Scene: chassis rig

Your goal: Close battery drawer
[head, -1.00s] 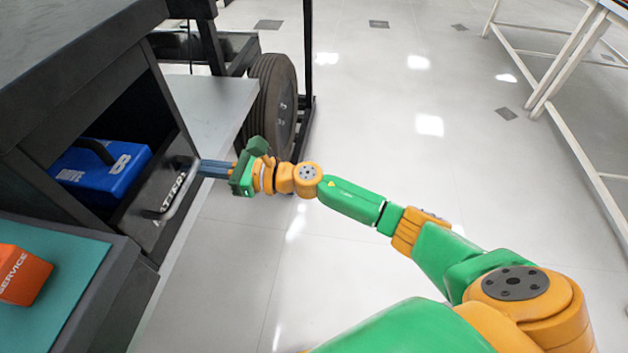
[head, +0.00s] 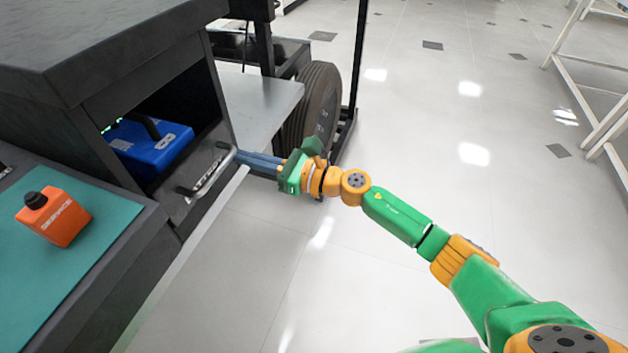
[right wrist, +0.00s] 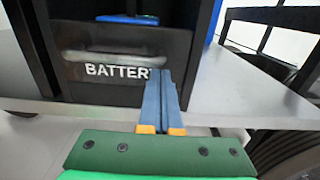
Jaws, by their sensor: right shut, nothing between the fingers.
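The battery drawer (head: 184,211) has a dark front with a pale bar handle (head: 208,174), below an opening in the dark cabinet. A blue battery (head: 152,150) sits behind the front, inside the opening. In the right wrist view, the drawer front (right wrist: 105,88) reads "BATTERY", its last letter hidden by my fingers, and a strip of blue shows above it. My right gripper (head: 242,157) is shut and empty, its blue fingertips at the right end of the drawer front. The wrist view shows the closed fingers (right wrist: 162,78) pointing at the front. My left gripper is not in view.
An orange service bottle (head: 60,220) stands on a teal mat (head: 25,275) at the left. A grey shelf (head: 262,100) and a dark wheel (head: 315,108) lie just beyond my right gripper. The floor to the right is clear, up to a white frame (head: 600,125).

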